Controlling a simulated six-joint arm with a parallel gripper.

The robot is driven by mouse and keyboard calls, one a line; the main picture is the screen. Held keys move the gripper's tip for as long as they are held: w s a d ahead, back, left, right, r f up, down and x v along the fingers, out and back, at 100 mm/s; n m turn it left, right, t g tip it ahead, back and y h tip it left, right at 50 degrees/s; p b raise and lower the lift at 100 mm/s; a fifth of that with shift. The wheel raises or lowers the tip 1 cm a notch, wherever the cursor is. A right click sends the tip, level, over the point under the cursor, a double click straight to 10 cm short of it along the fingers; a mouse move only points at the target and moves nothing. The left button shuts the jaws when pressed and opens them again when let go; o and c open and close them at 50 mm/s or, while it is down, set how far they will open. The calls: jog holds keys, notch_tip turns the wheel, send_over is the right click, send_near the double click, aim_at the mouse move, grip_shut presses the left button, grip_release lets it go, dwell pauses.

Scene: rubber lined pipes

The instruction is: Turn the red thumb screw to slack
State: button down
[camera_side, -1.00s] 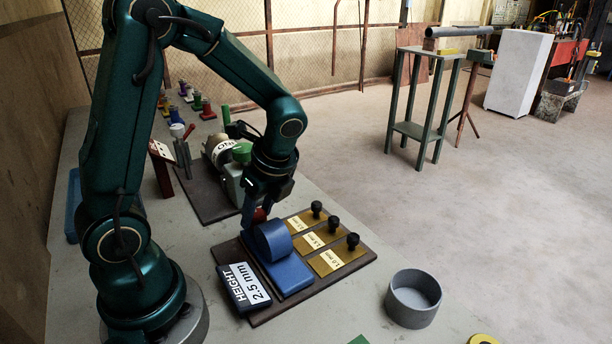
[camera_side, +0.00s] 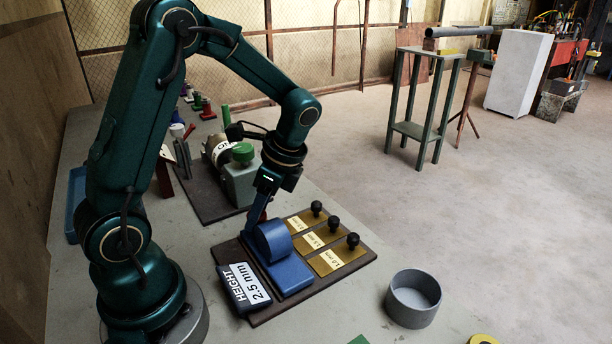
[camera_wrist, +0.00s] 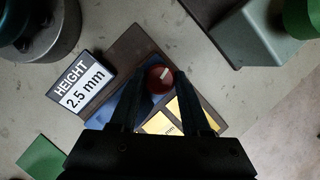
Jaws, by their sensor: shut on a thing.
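The red thumb screw (camera_wrist: 160,79) shows in the wrist view as a round red knob with a pale mark line across its top. It is between the fingertips of my gripper (camera_wrist: 160,84), which is shut on it. In the side view my gripper (camera_side: 262,208) reaches down behind the blue block (camera_side: 271,238). Only a sliver of the red screw shows there. The blue block stands on a dark baseboard (camera_side: 330,283). A display (camera_side: 246,284) at its front edge reads "HEIGHT 2.5 mm".
Brass plates (camera_side: 322,240) with black knobs lie on the board's right. A grey round bowl (camera_side: 413,297) stands further right. Behind are a grey-green block with a green cap (camera_side: 241,178) and a metal motor-like cylinder. Bare bench lies between the board and the bowl.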

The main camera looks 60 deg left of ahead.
jog(key=shift+n, duration=0.5)
jog(key=shift+c, duration=1.8)
grip_release()
jog(key=v, duration=0.8)
jog(key=shift+w, duration=0.2)
jog(key=shift+a, duration=0.15)
